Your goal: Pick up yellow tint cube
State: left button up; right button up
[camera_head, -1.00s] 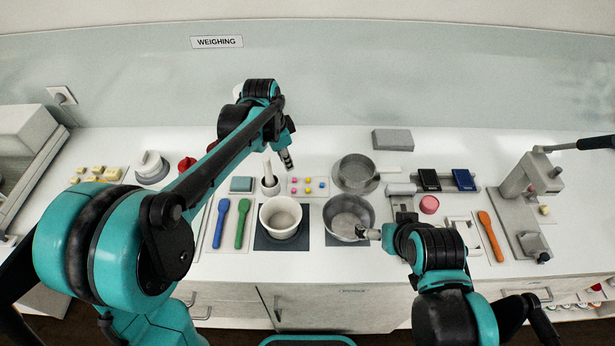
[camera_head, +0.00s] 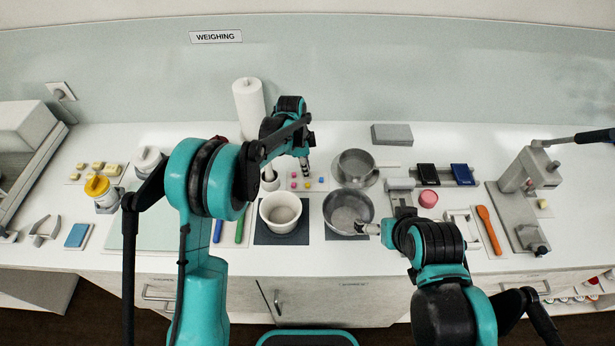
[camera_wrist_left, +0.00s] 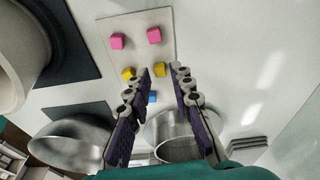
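The small tint cubes lie on a pale tray (camera_wrist_left: 117,25) in the left wrist view. One yellow cube (camera_wrist_left: 159,70) shows between the tips of my left gripper (camera_wrist_left: 160,73); a second yellow cube (camera_wrist_left: 128,73) lies just outside the left finger. Two pink cubes (camera_wrist_left: 118,41) and a blue cube (camera_wrist_left: 152,97) are also there. My left gripper is open, its fingers apart and not visibly touching a cube. In the head view it hangs over the tray (camera_head: 306,172). My right gripper (camera_head: 366,229) is by the steel bowl (camera_head: 347,210); its fingers are too small to read.
A white mortar (camera_head: 283,211) stands in front of the tray. A steel pan (camera_head: 356,166) stands right of it, and a paper roll (camera_head: 248,108) behind left. Blue and green spatulas (camera_head: 240,229) lie left of the mortar. The counter behind the tray is clear.

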pick_arm(q)
jog(key=shift+d+f, duration=0.15)
jog(key=shift+f, duration=0.5)
jog(key=c, duration=0.4)
jog(key=shift+r, duration=0.25)
jog(key=shift+r, duration=0.25)
jog(key=r, duration=0.2)
jog(key=r+p, duration=0.1)
jog(key=r, duration=0.1)
jog(key=shift+s+d, duration=0.1)
jog(key=shift+d, duration=0.1)
jog(key=s+d+r, duration=0.2)
jog(key=d, duration=0.1)
jog(key=s+d+r+p, duration=0.1)
jog(key=d+r, duration=0.1)
jog(key=d, duration=0.1)
jog(key=s+d+r+p, duration=0.1)
jog(key=s+d+r, duration=0.1)
jog(key=d, duration=0.1)
jog(key=shift+s+d+r, duration=0.1)
jog(key=shift+s+d, duration=0.25)
